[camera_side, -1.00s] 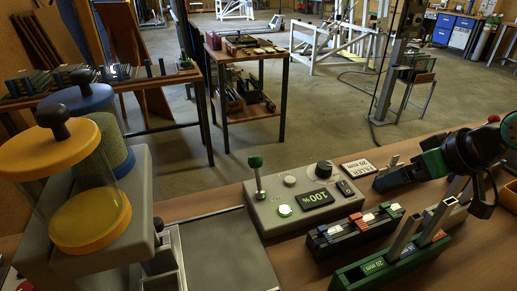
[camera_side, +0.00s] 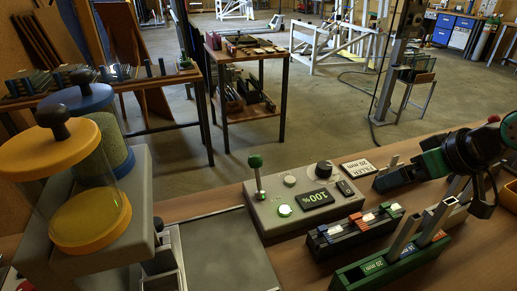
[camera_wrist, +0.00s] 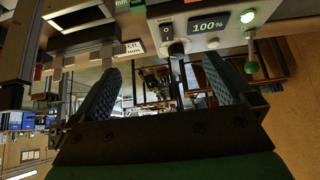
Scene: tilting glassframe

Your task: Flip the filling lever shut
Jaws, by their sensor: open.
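The filling lever (camera_side: 258,178), a thin metal rod with a green ball on top, stands nearly upright at the left end of a grey control box (camera_side: 262,215). In the wrist view the lever (camera_wrist: 251,52) appears upside down at upper right, its green ball hanging below the box (camera_wrist: 285,12). My gripper (camera_wrist: 160,66) is open, its two dark ribbed fingers apart with nothing held between them. The lever lies outside the fingers, to the right of the right one. In the side view my wrist is at the far right, well away from the lever; the fingertips are hard to make out there.
The box has a lit green button (camera_side: 284,211), a display (camera_side: 318,199) reading 100% and a black knob (camera_side: 324,169).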

